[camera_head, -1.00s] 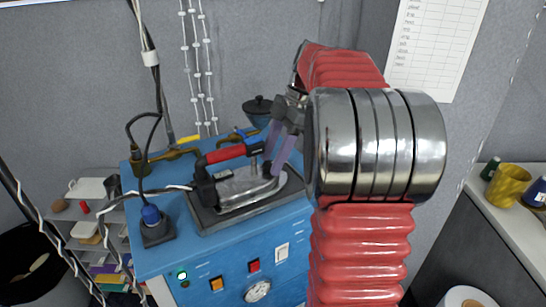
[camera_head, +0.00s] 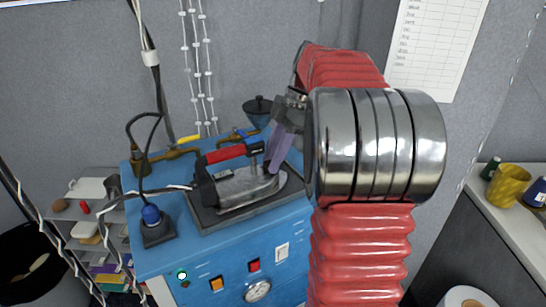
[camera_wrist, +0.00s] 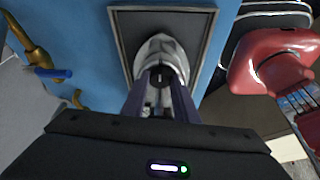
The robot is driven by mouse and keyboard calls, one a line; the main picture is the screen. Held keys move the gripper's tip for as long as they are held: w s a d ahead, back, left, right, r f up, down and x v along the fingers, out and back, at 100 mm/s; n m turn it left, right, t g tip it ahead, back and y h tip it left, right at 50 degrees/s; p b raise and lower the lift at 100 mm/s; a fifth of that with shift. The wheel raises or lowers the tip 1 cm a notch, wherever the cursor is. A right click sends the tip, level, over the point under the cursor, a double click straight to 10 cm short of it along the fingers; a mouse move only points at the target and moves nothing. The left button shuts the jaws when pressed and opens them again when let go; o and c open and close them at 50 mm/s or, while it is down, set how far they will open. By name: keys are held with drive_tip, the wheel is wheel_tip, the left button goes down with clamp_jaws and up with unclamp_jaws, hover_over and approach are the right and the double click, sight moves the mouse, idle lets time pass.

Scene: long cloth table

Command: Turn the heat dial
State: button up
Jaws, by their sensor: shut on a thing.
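The iron (camera_head: 235,188) has a silver body and a red and black handle (camera_head: 226,154). It rests on a dark rectangular plate on top of a blue cabinet (camera_head: 205,250). In the wrist view the iron's silver tip (camera_wrist: 160,47) points up the picture. The heat dial appears to be the dark round knob (camera_wrist: 163,72) between my fingertips, partly hidden by them. My gripper (camera_head: 268,166) reaches down at the front of the iron, and its purple fingers are shut on the knob. The fingers also show in the wrist view (camera_wrist: 164,80).
The cabinet front has buttons, a white switch (camera_head: 282,252) and a gauge (camera_head: 257,291). A red rounded object (camera_wrist: 270,60) is right in the wrist view.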

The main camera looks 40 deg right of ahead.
drive_tip(key=shift+m, duration=0.4)
drive_tip(key=m+t, duration=0.1)
drive_tip(key=m, duration=0.2)
drive_tip(key=shift+s+h, duration=0.2)
drive_tip(key=shift+h, duration=0.1)
drive_tip(key=m+t, duration=0.1)
drive_tip(key=m, duration=0.1)
drive_tip(key=m+h, duration=0.1)
drive_tip(key=m, duration=0.2)
drive_tip(key=shift+s+a+t, duration=0.1)
drive_tip(key=shift+a+t, duration=0.1)
drive_tip(key=shift+t, duration=0.2)
drive_tip(key=shift+m+h, duration=0.3)
drive_tip(key=shift+m, duration=0.1)
drive_tip(key=o, duration=1.1)
drive_tip(key=shift+c, duration=0.2)
drive_tip(key=shift+r, duration=0.15)
drive_tip(key=v, duration=1.3)
drive_tip(key=shift+s+r, duration=0.2)
drive_tip(key=shift+d, duration=0.1)
